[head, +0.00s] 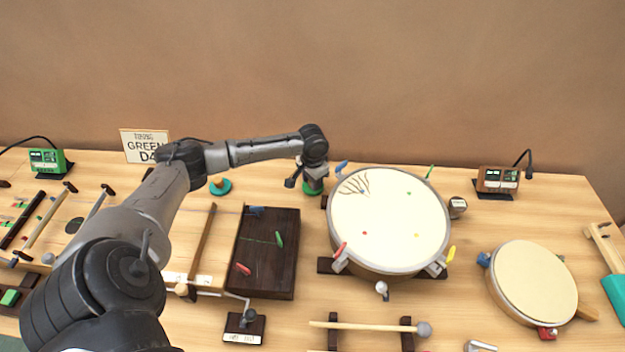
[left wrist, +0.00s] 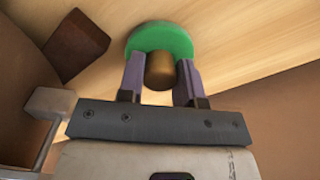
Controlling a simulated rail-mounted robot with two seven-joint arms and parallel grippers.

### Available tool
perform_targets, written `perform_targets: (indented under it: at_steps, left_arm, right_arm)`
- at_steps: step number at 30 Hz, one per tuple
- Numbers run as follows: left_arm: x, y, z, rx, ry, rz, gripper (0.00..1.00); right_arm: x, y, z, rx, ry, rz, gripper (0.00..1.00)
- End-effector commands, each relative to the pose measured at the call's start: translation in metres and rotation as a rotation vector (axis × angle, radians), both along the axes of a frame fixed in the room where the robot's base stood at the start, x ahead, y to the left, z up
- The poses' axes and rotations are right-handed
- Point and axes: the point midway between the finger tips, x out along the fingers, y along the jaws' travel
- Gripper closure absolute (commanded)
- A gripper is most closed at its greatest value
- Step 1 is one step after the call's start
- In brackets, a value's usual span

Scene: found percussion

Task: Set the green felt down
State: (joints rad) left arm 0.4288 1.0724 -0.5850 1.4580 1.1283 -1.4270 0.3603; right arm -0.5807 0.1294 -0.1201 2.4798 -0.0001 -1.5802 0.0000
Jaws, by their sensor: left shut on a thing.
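The green felt is a round green disc with a brown knob, and it shows in the left wrist view (left wrist: 178,36). My left gripper (left wrist: 160,82) is shut on the knob, with one finger on each side. In the head view my left gripper (head: 307,176) reaches down at the back of the table, just left of the large drum (head: 385,215). The green felt (head: 313,187) shows below it there, partly hidden. I cannot tell whether the disc touches the table. My right gripper is not in view.
A teal disc with an orange knob (head: 220,188) stands to the left. A dark wooden box (head: 265,265) lies in front. A sign reading "GREEN D4" (head: 146,147) and a brown meter (head: 497,180) stand at the back. A smaller drum (head: 533,280) is at the right.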

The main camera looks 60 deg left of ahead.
Motion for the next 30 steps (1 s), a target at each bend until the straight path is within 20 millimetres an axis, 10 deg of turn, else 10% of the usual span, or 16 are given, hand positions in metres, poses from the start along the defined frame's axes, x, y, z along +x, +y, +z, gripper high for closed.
perform_targets:
  at_steps: [4, 5, 12, 22, 30]
  left_arm:
    - [0.0, 0.0, -0.002, -0.001, 0.001, 0.0, 0.91]
    - [0.0, 0.0, -0.003, -0.001, 0.001, 0.0, 0.67]
    - [0.0, 0.0, -0.003, 0.0, 0.0, 0.0, 0.44]
    - [0.0, 0.0, 0.0, 0.001, -0.002, -0.001, 0.42]
    - [0.001, 0.0, 0.046, 0.001, -0.003, -0.001, 0.42]
  right_arm:
    - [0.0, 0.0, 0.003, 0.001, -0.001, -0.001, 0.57]
    - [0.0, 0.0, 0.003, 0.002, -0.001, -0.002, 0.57]
    - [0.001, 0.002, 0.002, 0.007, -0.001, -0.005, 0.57]
    - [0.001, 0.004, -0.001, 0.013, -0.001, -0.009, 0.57]
    - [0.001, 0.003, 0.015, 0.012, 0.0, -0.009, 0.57]
